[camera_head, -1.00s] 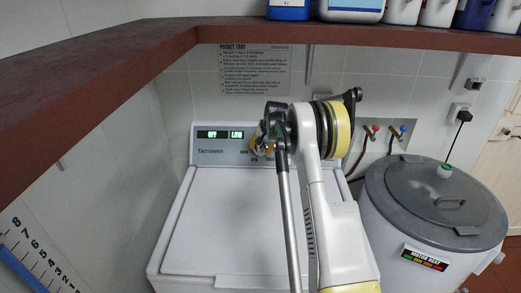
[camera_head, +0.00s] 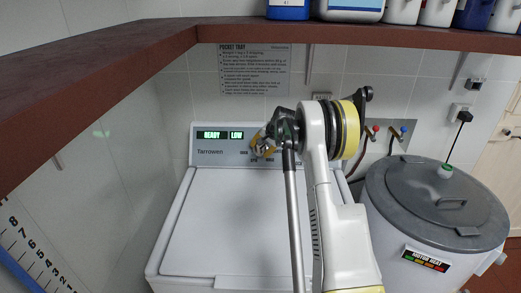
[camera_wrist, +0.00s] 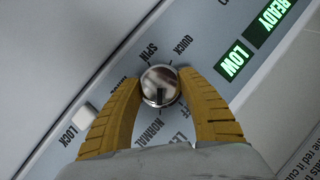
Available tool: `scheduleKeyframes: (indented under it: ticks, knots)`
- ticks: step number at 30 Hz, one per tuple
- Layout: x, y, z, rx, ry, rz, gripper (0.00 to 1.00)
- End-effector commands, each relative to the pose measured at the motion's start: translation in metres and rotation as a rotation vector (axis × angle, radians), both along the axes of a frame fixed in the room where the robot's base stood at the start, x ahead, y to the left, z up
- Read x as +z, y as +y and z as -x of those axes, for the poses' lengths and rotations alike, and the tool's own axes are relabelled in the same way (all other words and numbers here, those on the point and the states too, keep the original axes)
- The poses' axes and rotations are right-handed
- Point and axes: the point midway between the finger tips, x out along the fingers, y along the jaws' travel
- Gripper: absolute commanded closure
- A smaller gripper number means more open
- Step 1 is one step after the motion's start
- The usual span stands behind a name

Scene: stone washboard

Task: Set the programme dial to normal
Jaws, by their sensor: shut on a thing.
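The programme dial (camera_wrist: 160,86) is a round, shiny metal knob on the grey control panel. My gripper (camera_wrist: 161,80) is shut on it, with one yellow finger on each side. A dark mark on the knob's face points down in the wrist view, close to the NORMAL label (camera_wrist: 147,132). SPIN and QUICK are readable above the dial; other labels are partly hidden by the fingers. In the head view my gripper (camera_head: 262,145) is at the panel and covers the dial. The panel display (camera_head: 220,135) reads READY and LOW.
The white washing machine (camera_head: 235,215) has a closed lid below the panel. A pale LOCK button (camera_wrist: 88,115) is near the left finger. A grey-lidded tub (camera_head: 430,205) stands to the right. A brown shelf (camera_head: 340,35) with containers runs above.

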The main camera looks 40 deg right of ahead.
Motion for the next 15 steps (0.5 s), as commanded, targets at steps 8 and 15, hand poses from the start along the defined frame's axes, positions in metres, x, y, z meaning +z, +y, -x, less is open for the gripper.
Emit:
scheduleKeyframes:
  ticks: [8, 15]
  knots:
    - [-0.001, -0.0001, 0.0007, 0.001, 0.002, 0.001, 0.3]
    - [0.0024, 0.0, 0.0024, 0.001, 0.002, 0.001, 0.3]
